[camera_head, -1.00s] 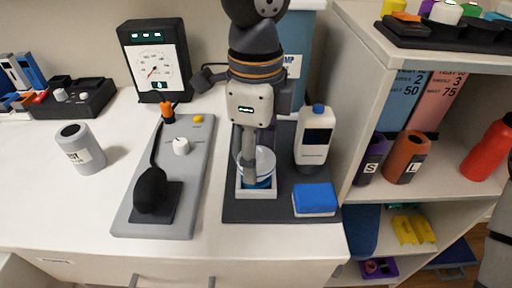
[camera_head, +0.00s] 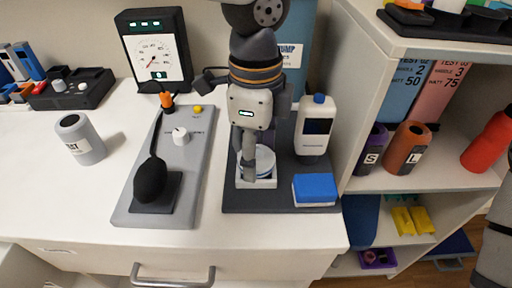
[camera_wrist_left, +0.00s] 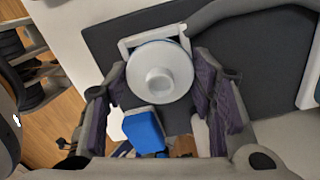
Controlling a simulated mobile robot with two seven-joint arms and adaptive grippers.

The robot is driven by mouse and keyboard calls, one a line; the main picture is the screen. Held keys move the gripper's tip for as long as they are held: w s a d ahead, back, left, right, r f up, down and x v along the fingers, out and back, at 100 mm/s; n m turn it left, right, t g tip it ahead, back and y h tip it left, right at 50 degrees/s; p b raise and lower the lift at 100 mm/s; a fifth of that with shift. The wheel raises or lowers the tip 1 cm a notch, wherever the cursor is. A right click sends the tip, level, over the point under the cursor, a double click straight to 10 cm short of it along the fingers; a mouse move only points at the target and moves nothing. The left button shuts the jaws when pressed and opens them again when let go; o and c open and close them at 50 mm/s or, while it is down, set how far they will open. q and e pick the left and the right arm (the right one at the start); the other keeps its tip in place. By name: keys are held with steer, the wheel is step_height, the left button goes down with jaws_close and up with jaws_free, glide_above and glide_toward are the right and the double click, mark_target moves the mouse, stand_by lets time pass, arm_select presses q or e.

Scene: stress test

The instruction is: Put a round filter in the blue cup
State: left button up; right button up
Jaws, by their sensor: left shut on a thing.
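My left gripper (camera_head: 256,160) points down over the dark mat and is shut on a round white piece (camera_head: 265,158). In the left wrist view this round piece (camera_wrist_left: 158,75) has a raised centre and sits between the purple finger pads. It is at a white square holder (camera_head: 243,180), whose frame also shows in the left wrist view (camera_wrist_left: 128,46). I cannot tell whether the piece rests in the holder or hangs just above it. No blue cup is clearly visible; anything under the round piece is hidden. My right gripper is out of view.
A blue-topped block (camera_head: 315,188) and a white bottle (camera_head: 314,128) stand right of the holder. A grey panel (camera_head: 193,165) with a black bulb lies left. A grey cup (camera_head: 80,140) is farther left. The shelf holds a purple cup (camera_head: 373,146) and an orange cup (camera_head: 407,150).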

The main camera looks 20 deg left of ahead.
arm_select(q)
steer(key=o, duration=1.1)
step_height(320, 180, up, 12)
steer(key=shift+r, duration=0.1)
